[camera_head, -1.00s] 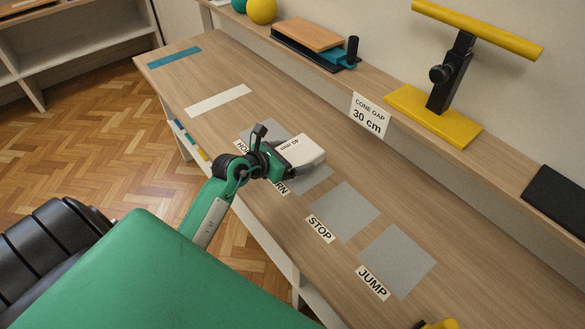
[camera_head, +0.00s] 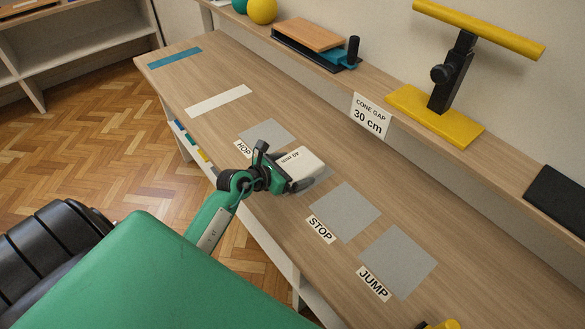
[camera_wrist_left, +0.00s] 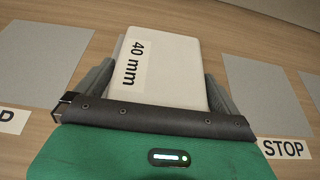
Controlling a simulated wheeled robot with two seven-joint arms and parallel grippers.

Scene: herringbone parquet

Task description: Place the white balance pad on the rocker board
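The white balance pad (camera_head: 302,168), a pale block labelled "40 mm", is held at the front of my left gripper (camera_head: 287,182). It covers most of one grey square on the long table. In the left wrist view the pad (camera_wrist_left: 172,65) lies between the two fingers of my left gripper (camera_wrist_left: 163,92), which press on its sides. Its height above the table is hard to judge. A wooden board on a dark and blue base (camera_head: 311,35) stands on the back shelf; I cannot tell whether it is the rocker board.
Flat grey squares marked HOP (camera_head: 267,133), STOP (camera_head: 345,211) and JUMP (camera_head: 398,262) lie on the wooden table (camera_head: 232,127). The raised back shelf carries a yellow T-shaped stand (camera_head: 436,115), balls (camera_head: 262,10) and a black slab (camera_head: 558,200).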

